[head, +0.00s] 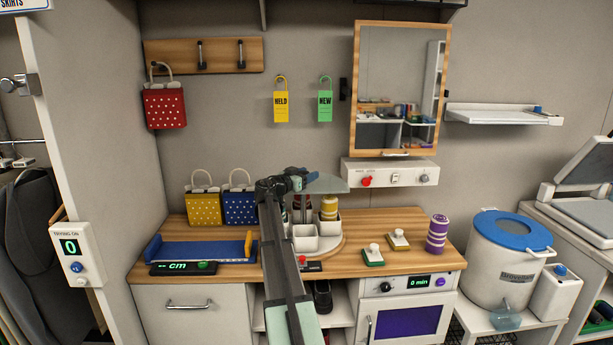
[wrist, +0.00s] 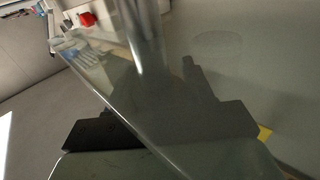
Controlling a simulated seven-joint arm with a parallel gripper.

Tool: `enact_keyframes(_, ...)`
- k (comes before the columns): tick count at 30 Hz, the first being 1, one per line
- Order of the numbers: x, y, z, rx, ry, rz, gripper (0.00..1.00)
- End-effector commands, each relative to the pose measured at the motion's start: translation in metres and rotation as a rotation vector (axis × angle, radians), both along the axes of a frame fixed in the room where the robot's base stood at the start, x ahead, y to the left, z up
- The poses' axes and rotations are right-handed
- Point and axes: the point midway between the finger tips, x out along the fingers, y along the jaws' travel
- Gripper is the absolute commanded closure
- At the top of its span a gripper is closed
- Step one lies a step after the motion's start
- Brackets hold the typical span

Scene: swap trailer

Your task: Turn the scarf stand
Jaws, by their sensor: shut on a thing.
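The scarf stand (head: 328,185) is on the wooden counter, with a pale grey-green top plate above white cups (head: 304,239) on a round wooden base. Rolled scarves, one yellow-striped (head: 329,208) and one red and dark, stand in its cups. My gripper (head: 300,183) is at the left edge of the top plate and shut on it. My arm hides the left part of the stand. In the wrist view the glossy plate (wrist: 215,85) fills much of the picture, with a metal post beyond; the fingertips are hard to make out.
Yellow and blue dotted bags (head: 241,208) and a blue tray (head: 200,249) are left of my arm. A purple striped roll (head: 437,233) and two small knobbed blocks (head: 373,256) are to the right. A mirror (head: 399,88) hangs above a white switch box (head: 390,174).

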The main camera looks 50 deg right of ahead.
Motion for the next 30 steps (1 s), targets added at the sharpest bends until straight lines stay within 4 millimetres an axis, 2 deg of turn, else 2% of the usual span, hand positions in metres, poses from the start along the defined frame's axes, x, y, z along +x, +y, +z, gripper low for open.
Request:
enact_keyframes(4,0.0000,0.0002,0.0001,0.000,0.000,0.000,1.00)
enact_keyframes(16,-0.0006,-0.0004,0.0000,0.001,0.001,-0.124,1.00)
enact_keyframes(26,-0.0022,0.0005,-0.0001,0.000,0.001,-0.137,1.00)
enact_keyframes(27,-0.0022,0.0005,-0.0001,0.000,0.001,-0.137,0.46)
enact_keyframes(30,-0.0023,0.0005,0.0000,0.000,0.001,-0.137,0.37)
